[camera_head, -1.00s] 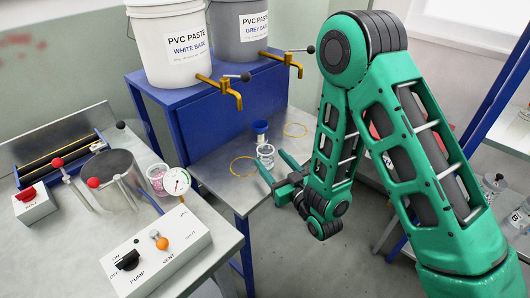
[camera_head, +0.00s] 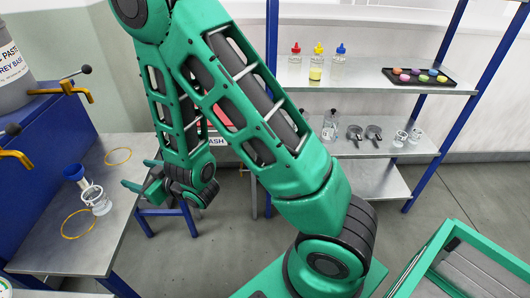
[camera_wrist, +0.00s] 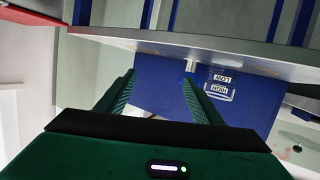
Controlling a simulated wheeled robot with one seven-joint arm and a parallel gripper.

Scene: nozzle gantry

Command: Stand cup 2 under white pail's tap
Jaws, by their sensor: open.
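A clear cup (camera_head: 96,200) stands on the metal table at the left of the head view, between two yellow rings. I cannot read a number on it. The white pail's brass tap (camera_head: 16,156) shows at the left edge; the pail itself is out of view. The near yellow ring (camera_head: 78,224) lies flat and empty on the table. My gripper (camera_head: 136,175) is open and empty at the table's right edge, its fingers toward the cup and apart from it. The fingers also show in the wrist view (camera_wrist: 159,78).
The grey pail (camera_head: 12,75) and its tap (camera_head: 74,88) are at the left, with another yellow ring (camera_head: 118,156) on the table (camera_head: 95,258). Shelves at the right hold bottles (camera_head: 316,62), a black tray (camera_head: 418,78) and clear cups (camera_head: 400,138). Floor is open between.

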